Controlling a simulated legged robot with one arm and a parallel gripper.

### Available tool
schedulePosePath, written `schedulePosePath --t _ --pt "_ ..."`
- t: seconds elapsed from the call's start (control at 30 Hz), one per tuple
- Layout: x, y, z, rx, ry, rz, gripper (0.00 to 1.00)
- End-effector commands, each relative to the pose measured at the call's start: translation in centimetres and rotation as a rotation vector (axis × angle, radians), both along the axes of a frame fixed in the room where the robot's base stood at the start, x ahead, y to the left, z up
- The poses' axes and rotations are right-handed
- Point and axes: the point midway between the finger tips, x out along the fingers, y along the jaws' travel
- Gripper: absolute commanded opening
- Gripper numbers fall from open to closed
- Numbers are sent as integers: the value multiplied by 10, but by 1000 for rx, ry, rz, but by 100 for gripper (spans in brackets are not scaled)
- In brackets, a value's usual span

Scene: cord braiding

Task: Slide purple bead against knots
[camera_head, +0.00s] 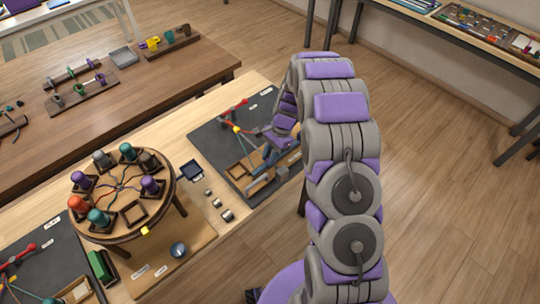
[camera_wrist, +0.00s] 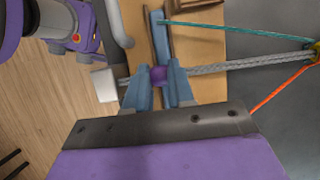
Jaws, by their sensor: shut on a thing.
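The small purple bead (camera_wrist: 158,74) is between the two blue fingers of my gripper (camera_wrist: 158,82) in the wrist view. My gripper is shut on it. A grey braided cord (camera_wrist: 235,64) runs from the bead to the right. It meets teal and orange cords at a yellowish piece (camera_wrist: 315,51) at the right edge, apart from the bead. I cannot make out any knots beside the bead. In the head view my gripper (camera_head: 270,156) is low over the dark mat (camera_head: 212,138), and the bead is too small to tell.
A round braiding stand (camera_head: 128,232) with several coloured bobbins stands to the left. Small metal cylinders (camera_head: 218,203) lie between it and the mat. A wooden tray (camera_head: 238,170) is on the mat near my gripper. A white block (camera_wrist: 104,85) shows left of my fingers.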

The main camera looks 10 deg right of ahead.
Motion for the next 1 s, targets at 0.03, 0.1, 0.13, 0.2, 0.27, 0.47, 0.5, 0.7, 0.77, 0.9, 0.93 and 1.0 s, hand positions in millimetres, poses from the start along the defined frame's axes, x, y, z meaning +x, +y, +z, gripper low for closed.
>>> schedulePosePath --t 0.03,0.1,0.13,0.2,0.27,0.47,0.5,0.7,0.77,0.9,0.93,1.0 --pt "0 0 0 0 0 0 0" --pt "0 0 0 0 0 0 0" --pt "0 0 0 0 0 0 0" --pt "0 0 0 0 0 0 0" --pt "1 0 0 -1 -1 1 0" --pt "17 8 3 -1 -1 2 0" --pt "23 11 3 -1 -1 2 0" --pt "49 24 3 -1 -4 1 0" --pt "57 29 3 0 -4 2 0" --pt "74 38 3 0 -4 1 0" --pt "78 39 3 -1 -5 0 0" --pt "85 44 1 -1 -3 1 0"
